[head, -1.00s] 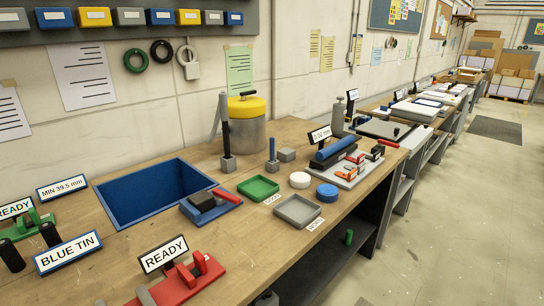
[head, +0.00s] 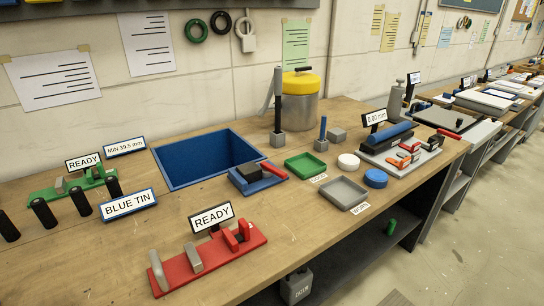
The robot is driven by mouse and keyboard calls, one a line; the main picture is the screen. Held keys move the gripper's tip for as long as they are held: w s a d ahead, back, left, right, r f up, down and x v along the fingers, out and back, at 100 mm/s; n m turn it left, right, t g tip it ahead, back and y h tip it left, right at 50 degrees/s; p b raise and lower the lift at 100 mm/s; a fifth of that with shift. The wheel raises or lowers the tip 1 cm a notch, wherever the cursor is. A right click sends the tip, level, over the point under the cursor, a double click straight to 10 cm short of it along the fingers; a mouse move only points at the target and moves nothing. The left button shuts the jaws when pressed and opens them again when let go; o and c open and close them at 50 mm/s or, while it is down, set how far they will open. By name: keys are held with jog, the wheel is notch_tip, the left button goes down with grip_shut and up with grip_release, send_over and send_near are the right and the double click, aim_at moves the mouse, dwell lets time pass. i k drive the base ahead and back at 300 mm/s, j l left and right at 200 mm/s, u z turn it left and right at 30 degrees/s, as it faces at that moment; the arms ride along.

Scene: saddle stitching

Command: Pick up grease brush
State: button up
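No thing in view is labelled as the grease brush. A tall, dark-handled tool (head: 278,98) stands upright in a small grey block (head: 277,139), beside a grey pot with a yellow lid (head: 302,82). A shorter blue upright piece (head: 323,128) stands in another grey block (head: 321,145) to its right. I cannot tell which of these is the brush, and no bristles show. My gripper is not in view.
The wooden bench (head: 100,240) holds a blue recessed bin (head: 165,182), a red READY fixture (head: 200,266), a green fixture (head: 70,188), a blue block with red handle (head: 256,180), green tray (head: 305,165) and grey tray (head: 343,193). Open floor lies right.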

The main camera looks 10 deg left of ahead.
aim_at(324, 120)
jog(key=i+u, duration=0.15)
jog(key=i, duration=1.3)
